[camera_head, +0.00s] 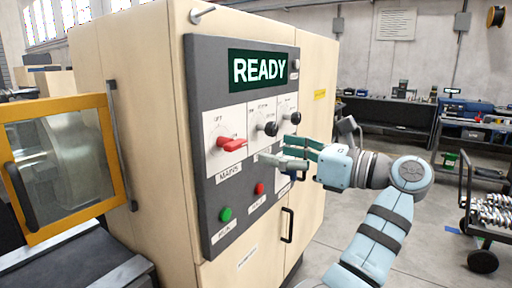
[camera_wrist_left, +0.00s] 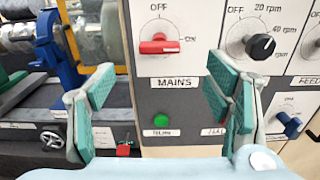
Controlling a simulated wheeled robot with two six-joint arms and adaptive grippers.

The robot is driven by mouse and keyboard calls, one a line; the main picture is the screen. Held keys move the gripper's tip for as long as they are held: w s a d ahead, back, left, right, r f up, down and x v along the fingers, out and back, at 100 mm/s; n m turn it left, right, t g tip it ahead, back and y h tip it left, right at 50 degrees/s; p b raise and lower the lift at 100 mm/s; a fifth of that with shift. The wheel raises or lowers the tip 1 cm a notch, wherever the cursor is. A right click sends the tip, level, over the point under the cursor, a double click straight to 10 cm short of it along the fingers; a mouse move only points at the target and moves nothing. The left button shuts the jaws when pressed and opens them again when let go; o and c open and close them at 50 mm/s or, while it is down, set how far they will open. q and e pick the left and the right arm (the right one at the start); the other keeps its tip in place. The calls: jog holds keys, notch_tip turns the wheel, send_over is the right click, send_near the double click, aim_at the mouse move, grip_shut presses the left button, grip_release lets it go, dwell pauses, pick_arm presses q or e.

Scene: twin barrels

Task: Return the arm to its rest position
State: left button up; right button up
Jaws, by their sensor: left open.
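My left arm (camera_head: 385,225) comes in from the lower right of the head view, bent at the elbow. My left gripper (camera_head: 277,149) is in front of the grey control panel (camera_head: 200,85). Its teal-padded fingers are spread and empty, pointing left toward the panel. In the left wrist view the open fingers (camera_wrist_left: 160,78) frame the panel, with the red MAINS switch (camera_wrist_left: 160,45) and a green button (camera_wrist_left: 160,120) seen between them. The red switch (camera_head: 231,144) lies sideways. I cannot tell whether the fingers touch the panel. My right gripper is not in view.
The panel's display (camera_head: 258,69) reads READY. Black knobs (camera_head: 268,129) sit on the panel close to the gripper. A yellow-framed door (camera_head: 117,150) stands at the left. A trolley (camera_head: 490,215) and workbench (camera_head: 400,131) are at the right. Floor is clear beside the arm.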

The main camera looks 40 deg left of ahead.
pick_arm(q)
jog(key=shift+d, duration=0.35)
